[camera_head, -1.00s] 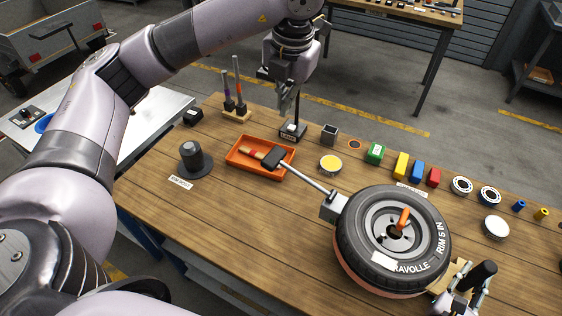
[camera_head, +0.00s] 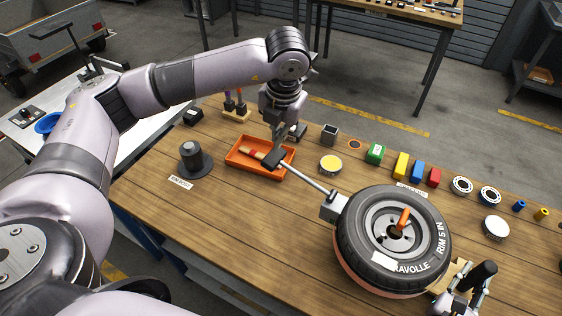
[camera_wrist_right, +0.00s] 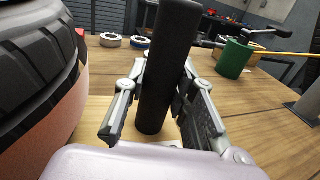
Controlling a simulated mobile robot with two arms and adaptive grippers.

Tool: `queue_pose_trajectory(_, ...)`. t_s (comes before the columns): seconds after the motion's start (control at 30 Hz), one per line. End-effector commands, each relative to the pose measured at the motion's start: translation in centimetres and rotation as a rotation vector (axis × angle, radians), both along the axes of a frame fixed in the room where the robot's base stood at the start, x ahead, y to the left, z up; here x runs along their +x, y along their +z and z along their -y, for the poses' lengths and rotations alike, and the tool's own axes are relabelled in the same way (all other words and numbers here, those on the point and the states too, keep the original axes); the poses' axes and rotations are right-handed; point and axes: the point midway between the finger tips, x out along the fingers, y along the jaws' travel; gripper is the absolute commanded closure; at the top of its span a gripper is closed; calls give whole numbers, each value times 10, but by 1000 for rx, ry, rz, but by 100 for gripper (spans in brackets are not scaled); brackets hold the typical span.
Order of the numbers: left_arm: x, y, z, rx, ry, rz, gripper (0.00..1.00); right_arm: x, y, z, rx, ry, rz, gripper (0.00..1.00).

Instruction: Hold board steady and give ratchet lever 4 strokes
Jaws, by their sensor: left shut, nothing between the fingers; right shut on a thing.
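The ratchet lever (camera_head: 312,182) is a metal rod running from a grey block (camera_head: 333,207) beside the tyre to a black grip (camera_head: 272,160) over an orange tray. My left gripper (camera_head: 277,137) is shut and empty, just above and behind that grip; I cannot tell whether it touches. The pale wooden board (camera_head: 447,276) shows beside the tyre, mostly hidden under it. My right gripper (camera_head: 464,300) is shut on the board's upright black post (camera_head: 482,274). The post stands between its fingers in the right wrist view (camera_wrist_right: 168,65).
The tyre (camera_head: 350,235) with an orange-handled part in its hub fills the right front. The orange tray (camera_head: 240,165) holds a red-and-yellow-handled tool. Coloured blocks (camera_head: 401,165) and bearings (camera_head: 462,187) line the back edge. The front middle of the table is clear.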

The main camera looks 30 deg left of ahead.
Motion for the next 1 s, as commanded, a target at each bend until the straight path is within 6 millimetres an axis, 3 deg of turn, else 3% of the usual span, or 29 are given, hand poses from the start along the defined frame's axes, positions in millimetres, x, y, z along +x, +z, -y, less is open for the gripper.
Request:
queue_pose_trajectory(0.4, 0, -38, -5, 0, -1, -1, 100, 0, 0, -1, 1, 2, 0, 100)
queue_pose_trajectory(1.0, 0, -41, -6, 0, -1, 0, 100, 0, 1, -1, 0, 2, 1, 100)
